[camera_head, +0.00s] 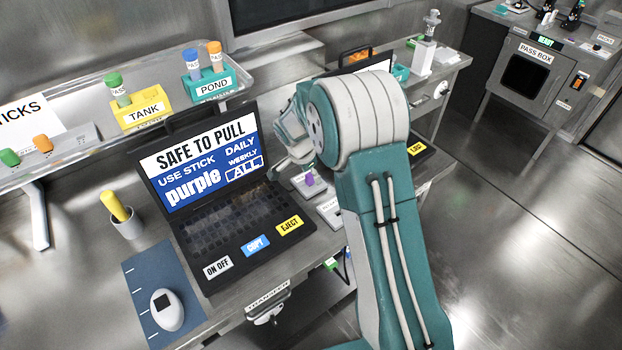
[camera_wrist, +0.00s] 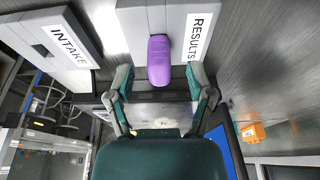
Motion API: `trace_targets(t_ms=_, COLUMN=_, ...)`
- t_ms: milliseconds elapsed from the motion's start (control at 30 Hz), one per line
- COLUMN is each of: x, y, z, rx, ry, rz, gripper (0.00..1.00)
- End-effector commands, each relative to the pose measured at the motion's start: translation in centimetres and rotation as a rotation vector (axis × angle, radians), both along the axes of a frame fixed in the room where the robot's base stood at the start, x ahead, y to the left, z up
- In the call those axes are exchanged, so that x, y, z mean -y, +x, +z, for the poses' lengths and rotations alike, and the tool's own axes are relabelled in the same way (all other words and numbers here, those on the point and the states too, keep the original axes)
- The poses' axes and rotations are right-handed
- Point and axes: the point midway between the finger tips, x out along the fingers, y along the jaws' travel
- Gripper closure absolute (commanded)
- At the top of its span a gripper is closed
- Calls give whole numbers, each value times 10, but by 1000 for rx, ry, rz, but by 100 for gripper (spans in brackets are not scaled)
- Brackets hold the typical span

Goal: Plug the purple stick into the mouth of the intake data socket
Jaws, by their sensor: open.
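The purple stick (camera_head: 310,177) stands in the socket block labelled RESULTS (camera_wrist: 203,60), and it shows large in the wrist view (camera_wrist: 159,60). My gripper (camera_wrist: 160,84) is open, with one finger on each side of the stick's near end. The fingers look apart from the stick. In the head view my arm hides part of the gripper and the blocks' surroundings.
A laptop (camera_head: 230,220) reading SAFE TO PULL and purple stands left of the blocks. A yellow stick sits in a grey cup (camera_head: 127,224). Yellow TANK (camera_head: 147,110) and teal POND (camera_head: 215,86) racks hold capped sticks on the shelf. Open floor (camera_head: 490,260) lies right.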

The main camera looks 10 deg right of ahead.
Motion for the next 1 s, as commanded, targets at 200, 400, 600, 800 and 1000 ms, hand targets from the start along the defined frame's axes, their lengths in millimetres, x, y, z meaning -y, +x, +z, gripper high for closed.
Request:
trace_targets(t_ms=200, x=5, y=2, z=-21, rx=-1, ry=0, rz=1, gripper=31)
trace_targets(t_ms=400, x=5, y=2, z=-20, rx=0, ry=0, rz=1, gripper=54)
trace_targets(t_ms=600, x=5, y=2, z=-20, rx=0, ry=0, rz=1, gripper=100)
trace_targets(t_ms=800, x=5, y=2, z=-20, rx=0, ry=0, rz=1, gripper=100)
trace_targets(t_ms=1000, x=5, y=3, z=-15, rx=2, ry=0, rz=1, gripper=100)
